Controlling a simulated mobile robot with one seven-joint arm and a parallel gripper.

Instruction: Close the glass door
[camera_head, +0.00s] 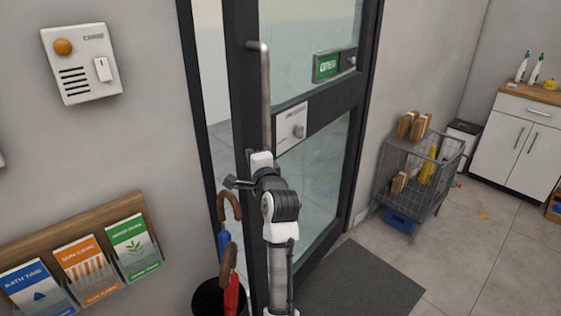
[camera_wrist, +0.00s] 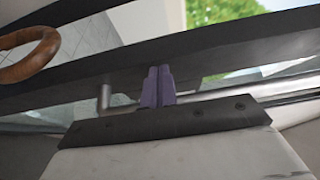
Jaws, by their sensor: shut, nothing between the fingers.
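The glass door (camera_head: 316,170) has a dark frame and stands ajar, with a gap between its left edge and the dark door post (camera_head: 196,100). A long vertical metal handle (camera_head: 264,95) is fixed on the door's left side. My gripper (camera_head: 232,182) is shut and empty, at the door's left edge by the lower part of the handle. In the wrist view its two purple fingers (camera_wrist: 157,86) are together in front of the dark door frame (camera_wrist: 80,78), beside the handle's bent end (camera_wrist: 104,96). I cannot tell whether they touch the door.
Umbrellas with wooden crook handles (camera_head: 229,207) stand in a black bin close below my gripper; one handle (camera_wrist: 30,55) shows in the wrist view. A brochure rack (camera_head: 60,238) is on the left wall. A wire cart (camera_head: 395,185) stands right of the door. A dark mat (camera_head: 360,280) lies on the floor.

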